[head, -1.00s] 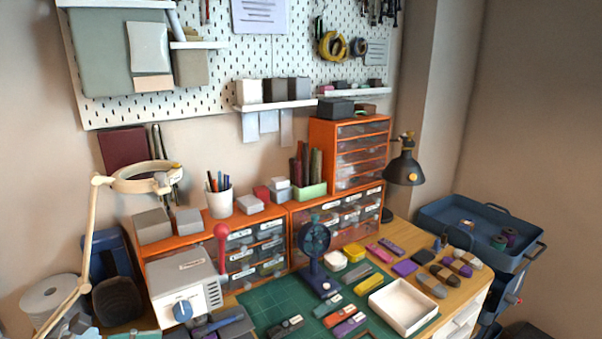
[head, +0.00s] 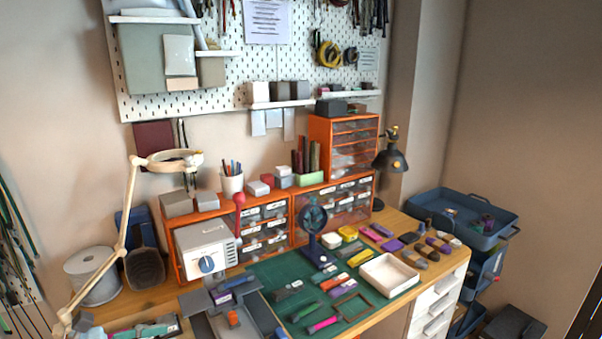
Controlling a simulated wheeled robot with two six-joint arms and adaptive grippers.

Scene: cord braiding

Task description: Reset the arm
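Neither of my grippers can be made out in the head view. A dark blue stand with a round, slotted head (head: 313,216) stands upright on the green cutting mat (head: 262,272). An open white tray (head: 391,274) sits on the right part of the mat. Small coloured pieces lie on the mat, among them a pink one (head: 322,324) and a yellow one (head: 360,257). I cannot make out any cord on the stand. A grey block-like fixture (head: 232,305) at the bottom centre is cut off by the picture's edge.
A white box with a blue knob (head: 206,251) and a cream lamp arm (head: 130,215) stand at the left. Orange drawer units (head: 345,155) line the back. A black lamp (head: 391,158) stands at the right, with a blue trolley (head: 460,213) beyond the desk.

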